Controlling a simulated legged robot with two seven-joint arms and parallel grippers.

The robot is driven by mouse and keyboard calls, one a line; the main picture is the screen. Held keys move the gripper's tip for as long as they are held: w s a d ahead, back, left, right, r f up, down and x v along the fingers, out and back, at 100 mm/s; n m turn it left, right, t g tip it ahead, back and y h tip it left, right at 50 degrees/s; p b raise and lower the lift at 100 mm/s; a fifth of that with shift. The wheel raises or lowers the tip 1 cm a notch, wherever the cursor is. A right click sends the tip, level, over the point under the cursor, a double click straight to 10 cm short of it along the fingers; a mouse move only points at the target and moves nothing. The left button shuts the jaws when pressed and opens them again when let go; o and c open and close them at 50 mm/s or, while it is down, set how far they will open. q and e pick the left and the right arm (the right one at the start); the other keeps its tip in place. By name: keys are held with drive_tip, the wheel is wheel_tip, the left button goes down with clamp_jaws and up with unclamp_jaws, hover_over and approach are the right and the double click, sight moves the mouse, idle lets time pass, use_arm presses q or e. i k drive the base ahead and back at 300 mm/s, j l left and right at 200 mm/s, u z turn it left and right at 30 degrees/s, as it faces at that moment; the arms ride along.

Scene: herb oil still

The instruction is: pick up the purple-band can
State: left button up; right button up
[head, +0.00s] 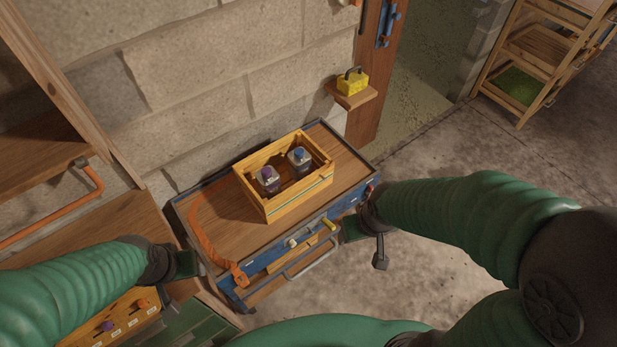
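A wooden crate (297,204) sits on the wood-topped blue cart and holds two small cans. The can with the purple top (268,180) stands upright at the crate's left; its lower part is hidden by the crate wall. A can with a blue top (299,158) stands to its right. My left gripper (185,263) is low at the left, beside the cart's left end, apart from the crate. My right gripper (360,238) is at the cart's front right, apart from the crate. Neither appears to hold a can; their finger gaps are unclear.
An orange strap (205,240) lies on the cart's left side (231,205). A yellow block with a handle (352,82) sits on a small wall shelf (350,97). A drawer with purple and orange knobs (122,318) is at lower left. A wooden rack (540,60) stands far right.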

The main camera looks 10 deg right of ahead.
sight(269, 187)
drive_tip(key=l+u, duration=0.15)
drive_tip(key=u, duration=0.3)
drive_tip(key=i+l+u, duration=0.1)
drive_tip(key=u, duration=0.35)
drive_tip(key=l+u, duration=0.2)
drive_tip(key=u, duration=0.25)
drive_tip(key=l+u, duration=0.15)
drive_tip(key=u, duration=0.35)
drive_tip(key=l+u, duration=0.15)
drive_tip(key=u, duration=0.3)
drive_tip(key=k+l+u, duration=0.2)
drive_tip(key=l, duration=0.3)
drive_tip(key=k+l+u, duration=0.2)
drive_tip(key=k+l, duration=0.15)
drive_tip(key=l, duration=0.15)
drive_tip(key=k+l+u, duration=0.15)
drive_tip(key=k+l, duration=0.2)
drive_tip(key=l, duration=0.1)
